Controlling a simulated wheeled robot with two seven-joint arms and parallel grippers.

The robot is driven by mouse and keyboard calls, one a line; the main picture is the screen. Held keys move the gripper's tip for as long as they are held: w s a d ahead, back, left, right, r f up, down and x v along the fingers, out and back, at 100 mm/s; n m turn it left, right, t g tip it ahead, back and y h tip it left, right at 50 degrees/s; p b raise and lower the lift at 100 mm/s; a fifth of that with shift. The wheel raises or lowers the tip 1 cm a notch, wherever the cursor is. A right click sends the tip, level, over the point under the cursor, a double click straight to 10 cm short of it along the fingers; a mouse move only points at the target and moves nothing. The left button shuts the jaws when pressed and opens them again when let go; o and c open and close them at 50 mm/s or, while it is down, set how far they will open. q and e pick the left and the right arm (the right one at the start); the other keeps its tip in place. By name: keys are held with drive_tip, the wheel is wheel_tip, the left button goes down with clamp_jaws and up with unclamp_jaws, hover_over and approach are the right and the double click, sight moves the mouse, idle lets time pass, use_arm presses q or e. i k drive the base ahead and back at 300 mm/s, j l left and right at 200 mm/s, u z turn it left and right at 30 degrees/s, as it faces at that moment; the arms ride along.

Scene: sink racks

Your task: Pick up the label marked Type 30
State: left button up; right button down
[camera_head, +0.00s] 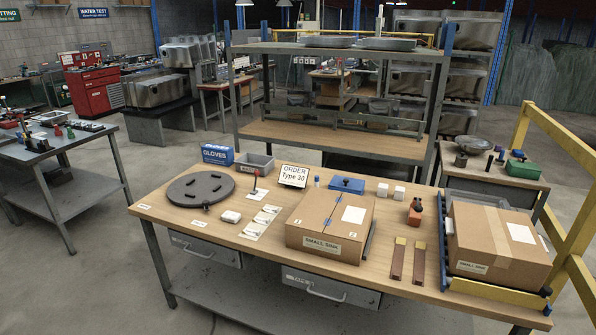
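A white card reading "ORDER Type 30" (293,175) stands near the back edge of the wooden workbench (205,222), behind a box. Pale paper labels or packets (265,216) lie in a slanted row left of that box; their print is too small to read. Two small white tags sit on the front left of the bench, one near the corner (144,206) and one by the front edge (251,232). The closed cardboard box marked "SMALL SINK" (318,242) lies at the middle of the bench. Neither of my grippers is in view.
A dark round disc (202,188) lies at the bench's left. A second sink box (499,245) sits at the right end by a yellow rail (560,217). A blue GLOVES box (217,154) and grey bin (254,166) stand at the back. Drawers (329,288) hang below.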

sight(268, 210)
drive_tip(key=i+u, duration=0.4)
drive_tip(key=i, duration=1.05)
